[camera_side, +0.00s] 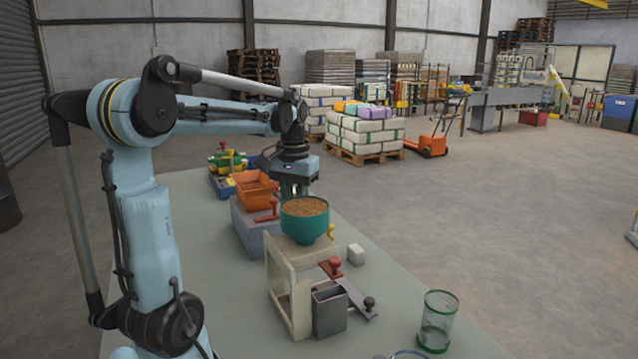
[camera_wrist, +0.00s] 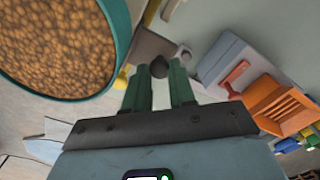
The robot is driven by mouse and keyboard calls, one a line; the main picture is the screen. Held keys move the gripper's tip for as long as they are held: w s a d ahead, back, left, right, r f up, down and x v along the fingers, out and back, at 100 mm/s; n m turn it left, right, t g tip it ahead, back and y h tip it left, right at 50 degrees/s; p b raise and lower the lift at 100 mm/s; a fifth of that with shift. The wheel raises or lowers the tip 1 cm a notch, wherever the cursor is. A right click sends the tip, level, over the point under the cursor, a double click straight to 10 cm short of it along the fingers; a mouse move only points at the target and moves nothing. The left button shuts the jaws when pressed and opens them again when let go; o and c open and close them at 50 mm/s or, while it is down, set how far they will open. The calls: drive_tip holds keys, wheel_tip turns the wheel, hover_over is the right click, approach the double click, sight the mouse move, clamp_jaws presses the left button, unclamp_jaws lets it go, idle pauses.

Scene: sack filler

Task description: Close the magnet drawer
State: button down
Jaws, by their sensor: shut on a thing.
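In the wrist view, the two green fingers of my gripper (camera_wrist: 160,84) stand on either side of a dark round knob (camera_wrist: 158,66) at their tips. A grey piece (camera_wrist: 146,44) lies just beyond the knob; it looks like the magnet drawer, but how far out it is I cannot tell. In the side view my gripper (camera_side: 293,188) points down behind the green hopper (camera_side: 304,228), which hides its tips and the knob. The hopper, full of brown pellets, also fills the left of the wrist view (camera_wrist: 121,30).
An orange bin (camera_side: 256,193) and a red handle (camera_side: 268,213) sit on a grey block. A cream stand (camera_side: 281,285) holds the hopper.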

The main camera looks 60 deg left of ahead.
drive_tip(key=c, duration=0.9)
unclamp_jaws()
drive_tip(key=shift+d, duration=0.2)
drive_tip(key=shift+c, duration=0.2)
wheel_tip(320, 180, up, 12)
drive_tip(key=w+d+f+m+t, duration=0.2)
drive_tip(key=w+d+f+m, duration=0.15)
drive_tip(key=d, duration=0.35)
drive_tip(key=w+d+f+m+t, duration=0.25)
drive_tip(key=d+f+m, duration=0.2)
drive_tip(key=d, duration=0.25)
drive_tip(key=s+d+f+t, duration=0.2)
drive_tip(key=s+d+f, duration=0.3)
drive_tip(key=d+f, duration=0.3)
drive_tip(key=shift+d+t, duration=0.35)
drive_tip(key=shift+d, duration=0.3)
